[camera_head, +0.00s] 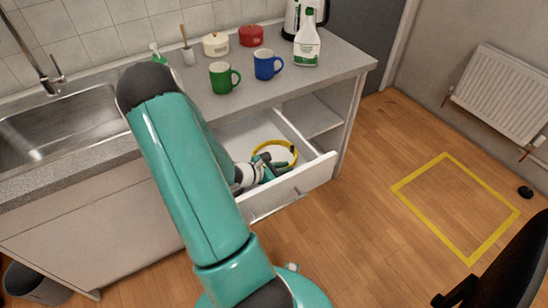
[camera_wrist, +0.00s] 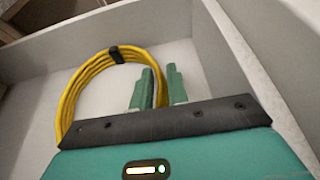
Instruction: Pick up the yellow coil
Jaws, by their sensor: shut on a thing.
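The yellow coil (camera_head: 276,146) is a ring of yellow cable with a black tie, in the open white drawer. In the wrist view the coil (camera_wrist: 67,106) fills the left of the drawer, with its black tie (camera_wrist: 116,54) at the top. My gripper (camera_head: 275,167) reaches down into the drawer at the coil's near side. In the wrist view my gripper (camera_wrist: 160,84) is shut on the right side of the coil, the cable passing between its two green fingers. The lower part of the coil is hidden behind the gripper body.
The drawer (camera_head: 300,186) has raised walls close around the gripper. On the counter above stand a green mug (camera_head: 221,79), a blue mug (camera_head: 265,66), a spray bottle (camera_head: 307,42) and red and cream pots. A yellow taped rectangle (camera_head: 408,184) marks clear floor at right, near a black chair (camera_head: 515,262).

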